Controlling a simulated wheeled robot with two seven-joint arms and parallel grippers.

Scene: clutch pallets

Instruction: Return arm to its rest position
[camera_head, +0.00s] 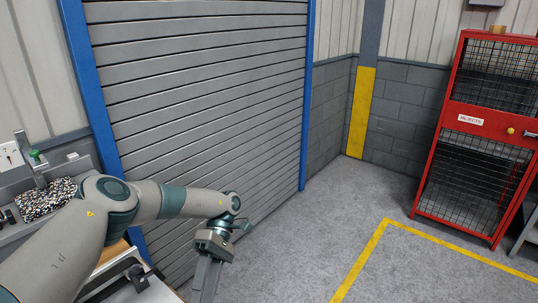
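My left arm comes in from the lower left and reaches to the middle of the view, with its wrist bent downward. My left gripper (206,278) hangs below the wrist and runs to the bottom edge of the picture. Its fingertips are not clearly shown, so I cannot tell whether it is open or shut. I see nothing held in the part that shows. My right arm and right gripper are not in view.
A grey roller shutter (200,90) in a blue frame stands behind the arm. A worktop with a speckled dark-and-white pile (45,198) is at the left. A red mesh REJECTS cage (468,122) stands at the right. The floor with yellow lines (362,262) is clear.

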